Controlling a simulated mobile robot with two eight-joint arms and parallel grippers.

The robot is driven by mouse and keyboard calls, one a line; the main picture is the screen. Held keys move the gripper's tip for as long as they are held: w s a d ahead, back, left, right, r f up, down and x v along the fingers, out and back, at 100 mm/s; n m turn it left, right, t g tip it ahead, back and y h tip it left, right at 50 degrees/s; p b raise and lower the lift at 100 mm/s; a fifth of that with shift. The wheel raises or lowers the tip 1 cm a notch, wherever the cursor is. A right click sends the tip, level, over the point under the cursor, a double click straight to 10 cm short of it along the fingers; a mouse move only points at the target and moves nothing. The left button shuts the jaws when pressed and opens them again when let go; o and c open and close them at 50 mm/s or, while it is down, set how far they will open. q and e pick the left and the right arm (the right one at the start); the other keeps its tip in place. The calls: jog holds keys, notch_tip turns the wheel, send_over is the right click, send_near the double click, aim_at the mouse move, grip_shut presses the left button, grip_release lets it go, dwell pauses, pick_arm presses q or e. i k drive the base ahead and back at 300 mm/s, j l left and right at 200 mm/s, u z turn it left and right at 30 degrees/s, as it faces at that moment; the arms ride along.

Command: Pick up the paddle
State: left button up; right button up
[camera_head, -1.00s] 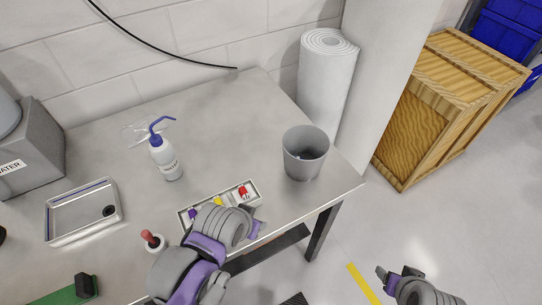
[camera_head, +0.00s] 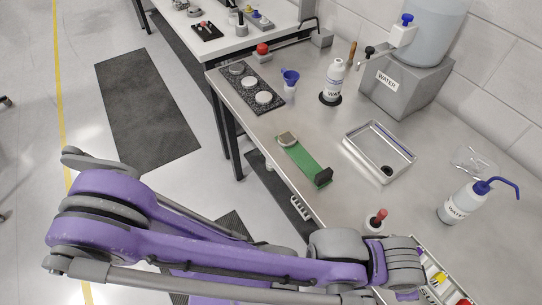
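No thing here can be named as the paddle for certain. A flat green strip (camera_head: 302,160) lies on the steel table, with a grey piece at its far end and a black block at its near end. A wooden handle (camera_head: 352,53) stands up near the white bottle at the back. My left arm reaches in from the left, and my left gripper (camera_head: 408,288) is at the bottom right, beside the tray of coloured items (camera_head: 432,252). Its fingers are mostly hidden, so their opening does not show. My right gripper is not in view.
A shallow metal tray (camera_head: 352,147), a red-topped dropper bottle (camera_head: 375,222), a wash bottle (camera_head: 456,204) and a grey water box (camera_head: 402,88) stand on the table. A dark panel with white discs (camera_head: 238,68) lies at its far left. Bare table surrounds the green strip.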

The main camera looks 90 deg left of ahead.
aim_at(320, 178)
jog(key=u, duration=2.85)
jog(key=i+j, duration=0.25)
jog(key=i+u, duration=0.05)
jog(key=i, duration=0.05)
